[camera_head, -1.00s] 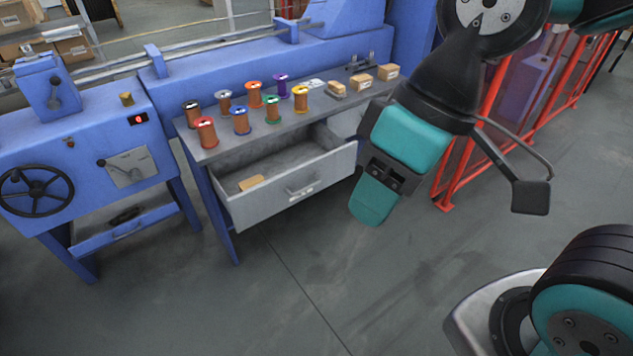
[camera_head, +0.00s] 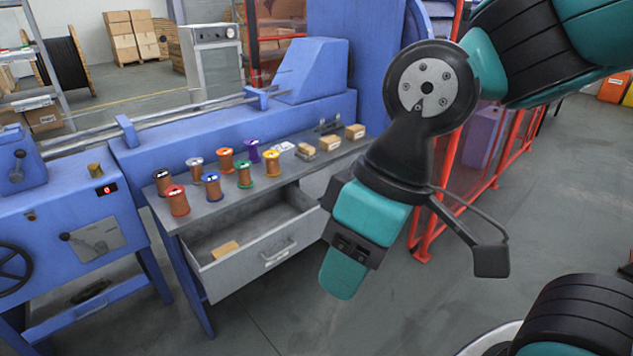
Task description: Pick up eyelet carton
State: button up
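Several small tan cartons sit in a row at the right end of the grey bench top: a left one (camera_head: 304,150), a middle one (camera_head: 330,143) and a right one (camera_head: 355,131). I cannot tell from their labels which is the eyelet carton. A flat tan piece (camera_head: 225,249) lies inside the open drawer. My gripper (camera_head: 342,275) hangs in front of the bench's right end, right of the open drawer and apart from the cartons. Its fingers are seen from one side, so whether it is open or shut does not show.
The open grey drawer (camera_head: 262,262) juts out from the bench. Several wire spools stand on the bench top (camera_head: 222,204). A blue machine (camera_head: 72,240) is at left. A red fence (camera_head: 437,190) stands behind my arm at right. The floor in front is clear.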

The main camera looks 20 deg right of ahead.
aim_at(356, 132)
jog(key=z, duration=0.4)
jog(key=i, duration=0.85)
jog(key=z, duration=0.65)
jog(key=i, duration=2.15)
jog(key=u, duration=0.45)
